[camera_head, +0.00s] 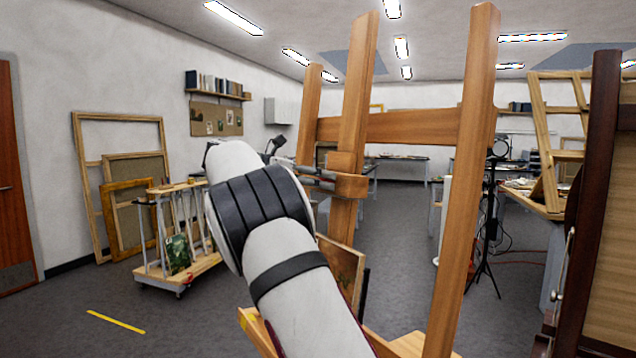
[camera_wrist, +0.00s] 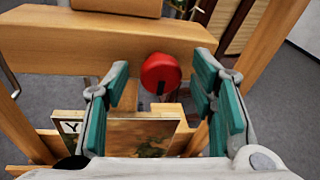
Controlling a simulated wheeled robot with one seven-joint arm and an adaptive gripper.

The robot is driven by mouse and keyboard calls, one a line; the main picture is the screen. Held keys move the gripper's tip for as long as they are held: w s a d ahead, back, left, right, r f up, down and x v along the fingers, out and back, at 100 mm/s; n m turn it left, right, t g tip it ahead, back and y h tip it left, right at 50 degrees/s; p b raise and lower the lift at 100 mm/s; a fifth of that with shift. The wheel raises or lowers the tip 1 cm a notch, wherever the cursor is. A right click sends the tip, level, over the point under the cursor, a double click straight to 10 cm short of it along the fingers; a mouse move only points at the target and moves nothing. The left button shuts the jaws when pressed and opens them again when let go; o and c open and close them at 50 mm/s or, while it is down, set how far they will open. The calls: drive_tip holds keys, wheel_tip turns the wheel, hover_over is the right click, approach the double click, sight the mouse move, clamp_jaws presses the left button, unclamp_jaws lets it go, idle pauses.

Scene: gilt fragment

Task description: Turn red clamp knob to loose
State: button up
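The red clamp knob (camera_wrist: 160,72) shows in the wrist view, in front of a wooden crossbar (camera_wrist: 110,42) of the easel. My gripper (camera_wrist: 161,78) is open, with one teal-padded finger on each side of the knob. A gap shows between the knob and each finger, and nothing is held. I cannot tell how far the fingertips are from the knob in depth. In the head view my gripper (camera_head: 320,180) is at the easel's central post (camera_head: 354,110); the knob cannot be made out there.
A framed painting (camera_wrist: 130,134) stands on the easel below the knob, between and under the fingers. The easel's right upright (camera_head: 462,180) rises close to my arm. A wheeled rack (camera_head: 178,270) stands at left on open grey floor. A dark wooden frame (camera_head: 588,200) stands at far right.

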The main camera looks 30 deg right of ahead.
drive_tip(key=shift+a, duration=0.1)
drive_tip(key=v, duration=1.1)
drive_tip(key=shift+a, duration=0.35)
drive_tip(key=s+d+f+m+t+y, duration=0.1)
drive_tip(key=s+d+m+t+y, duration=0.2)
drive_tip(key=s, duration=0.4)
drive_tip(key=s+d+f+m+y, duration=0.1)
drive_tip(key=s+f+m+y, duration=0.1)
drive_tip(key=s+m+y, duration=0.3)
drive_tip(key=s+a+f+m+t+y, duration=0.1)
drive_tip(key=s+a+f+m+y, duration=0.1)
drive_tip(key=s+a+f, duration=0.3)
drive_tip(key=s+a+f+m+t+y, duration=0.1)
drive_tip(key=s+a+f+m, duration=0.4)
drive_tip(key=s, duration=0.9)
drive_tip(key=s+a+f+m+t+y, duration=0.2)
drive_tip(key=s+a+f, duration=0.4)
drive_tip(key=s, duration=0.3)
drive_tip(key=shift+s+a+f+m+y, duration=0.4)
drive_tip(key=shift+f+m+y, duration=0.4)
